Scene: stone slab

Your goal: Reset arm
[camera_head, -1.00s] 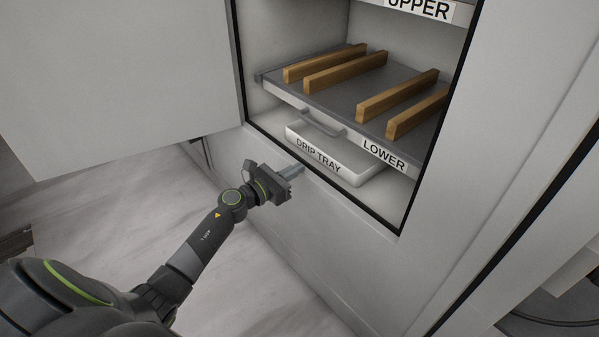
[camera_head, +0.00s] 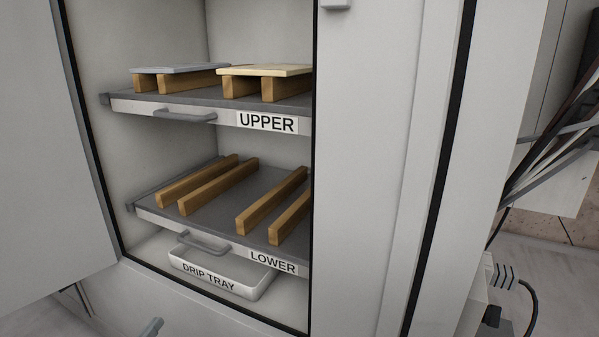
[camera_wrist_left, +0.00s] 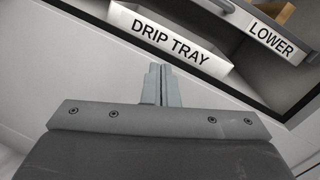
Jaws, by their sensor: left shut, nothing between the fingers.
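My left gripper (camera_head: 152,327) shows only as a grey fingertip at the bottom edge of the head view, in front of the cabinet's lower frame. In the left wrist view its two fingers (camera_wrist_left: 161,84) are pressed together with nothing between them. They point toward the white drip tray (camera_wrist_left: 168,38), apart from it. The drip tray (camera_head: 215,272) lies on the cabinet floor under the lower shelf. My right gripper is not in view.
The lower shelf (camera_head: 225,195) carries several bare wooden bars. The upper shelf (camera_head: 200,104) holds a grey slab (camera_head: 178,69) and a cream slab (camera_head: 265,70) on wooden bars. The open door (camera_head: 45,150) stands at the left. Cables (camera_head: 545,150) hang at the right.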

